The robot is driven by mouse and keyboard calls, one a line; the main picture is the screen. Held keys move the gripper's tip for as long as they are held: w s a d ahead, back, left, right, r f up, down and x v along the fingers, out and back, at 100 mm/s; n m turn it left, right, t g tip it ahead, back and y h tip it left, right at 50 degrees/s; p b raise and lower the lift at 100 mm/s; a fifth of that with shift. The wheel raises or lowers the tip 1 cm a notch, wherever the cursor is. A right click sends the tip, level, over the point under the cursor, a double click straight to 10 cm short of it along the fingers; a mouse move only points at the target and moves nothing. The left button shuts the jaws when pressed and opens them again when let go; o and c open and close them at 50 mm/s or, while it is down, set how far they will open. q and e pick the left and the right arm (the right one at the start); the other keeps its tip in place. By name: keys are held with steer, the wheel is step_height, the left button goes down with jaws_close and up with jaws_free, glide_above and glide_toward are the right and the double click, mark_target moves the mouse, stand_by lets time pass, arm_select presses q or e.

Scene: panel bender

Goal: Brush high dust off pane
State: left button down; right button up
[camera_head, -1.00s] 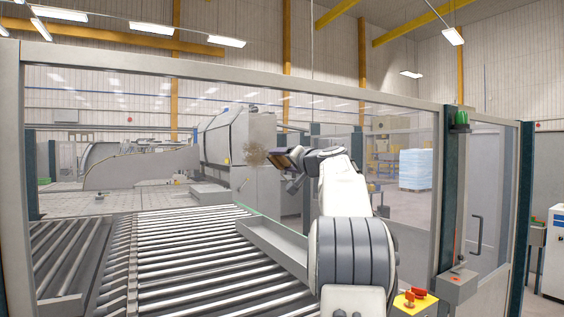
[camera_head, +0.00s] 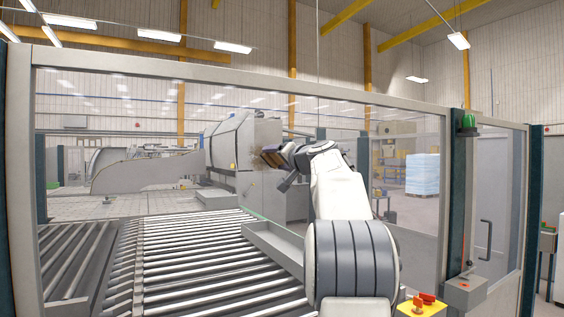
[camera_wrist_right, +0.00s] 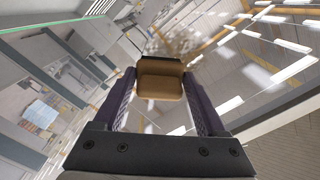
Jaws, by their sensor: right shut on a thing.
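The glass pane (camera_head: 400,235) stands in a grey frame across the head view. A brown dust patch (camera_head: 257,164) is on it near the middle, partly hidden behind my right gripper. The patch also shows in the right wrist view (camera_wrist_right: 178,42), beyond the brush. My right gripper (camera_head: 274,156) is shut on a tan brush (camera_wrist_right: 160,80) with a dark far edge, held between both fingers. The brush overlaps the right part of the patch in the head view. I cannot tell whether it touches the glass. My left gripper is not in view.
The grey top rail (camera_head: 250,78) runs above the pane. A post with a green device (camera_head: 468,122) stands at the right, with a grey switch box (camera_head: 463,292) low on it. A yellow box with red buttons (camera_head: 424,305) is at the lower right. A roller conveyor (camera_head: 190,260) lies behind the glass.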

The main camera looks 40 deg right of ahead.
steer(key=shift+w+a+b, duration=0.15)
steer(key=shift+a+b, duration=0.1)
steer(key=shift+a, duration=0.5)
steer(key=shift+w+a+b, duration=0.15)
steer(key=shift+a+b, duration=0.05)
steer(key=shift+a, duration=0.5)
steer(key=shift+w+a+b, duration=0.15)
steer(key=shift+w+a, duration=0.1)
steer(key=shift+a, duration=0.6)
steer(key=shift+w+a+b, duration=0.15)
steer(key=shift+w+a, duration=0.1)
steer(key=shift+a, duration=0.55)
steer(key=shift+a+r+p, duration=0.1)
steer(key=shift+r+p, duration=0.7)
steer(key=shift+r, duration=0.2)
steer(key=shift+s+d, duration=0.25)
steer(key=shift+d, duration=0.55)
steer(key=shift+s+d, duration=0.2)
steer(key=shift+d, duration=0.35)
steer(key=shift+s+d, duration=0.15)
steer(key=shift+d, duration=0.35)
steer(key=shift+s+d, duration=0.2)
steer(key=shift+d, duration=1.25)
steer(key=d, duration=0.2)
steer(key=s+d+p, duration=0.1)
steer(key=shift+d, duration=0.4)
